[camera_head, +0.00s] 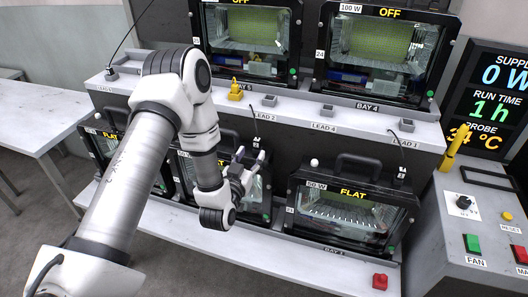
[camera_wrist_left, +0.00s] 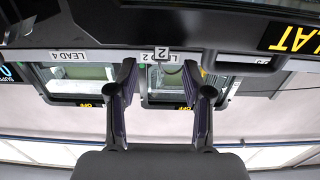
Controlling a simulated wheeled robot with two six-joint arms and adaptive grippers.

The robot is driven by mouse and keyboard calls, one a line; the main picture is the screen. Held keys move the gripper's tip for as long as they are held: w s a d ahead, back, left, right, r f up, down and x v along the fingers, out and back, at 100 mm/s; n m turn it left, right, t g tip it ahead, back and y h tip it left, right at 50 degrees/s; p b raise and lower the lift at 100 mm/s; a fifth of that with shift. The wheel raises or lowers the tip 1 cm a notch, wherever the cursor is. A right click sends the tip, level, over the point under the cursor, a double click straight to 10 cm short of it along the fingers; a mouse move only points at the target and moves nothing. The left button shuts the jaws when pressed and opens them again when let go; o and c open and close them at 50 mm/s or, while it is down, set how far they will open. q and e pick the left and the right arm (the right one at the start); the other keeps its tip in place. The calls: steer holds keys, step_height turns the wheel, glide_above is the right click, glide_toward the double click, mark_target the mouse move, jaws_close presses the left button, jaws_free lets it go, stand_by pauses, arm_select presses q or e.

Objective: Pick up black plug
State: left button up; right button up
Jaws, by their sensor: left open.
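A small black plug (camera_head: 256,142) with a white tag hangs on a thin cable below the LEAD 2 label on the shelf front. My left gripper (camera_head: 250,160) is just below it, fingers apart and pointing up toward it. In the left wrist view, which looks upside down, a tag marked 2 (camera_wrist_left: 162,54) shows between the tips of my open left gripper (camera_wrist_left: 164,75); the plug body is hard to make out there. Another black plug (camera_head: 402,173) hangs below LEAD 1 at the right. My right gripper is not in view.
Floodlight housings stand on the upper shelf (camera_head: 300,108) and the lower bench (camera_head: 275,262). A FLAT housing (camera_head: 345,215) with a handle is right of my gripper. A yellow plug (camera_head: 235,90) and a red block (camera_head: 380,281) also show. A control panel (camera_head: 480,215) is at the right.

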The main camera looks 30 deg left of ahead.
mark_target(256, 142)
arm_select(q)
steer(key=x, duration=0.2)
steer(key=p+x, duration=0.1)
steer(key=x, duration=0.1)
steer(key=p+x, duration=0.1)
steer(key=x, duration=0.1)
steer(key=shift+r, duration=0.4)
steer(key=shift+w+a+f, duration=0.15)
steer(key=shift+w, duration=0.15)
jaws_close()
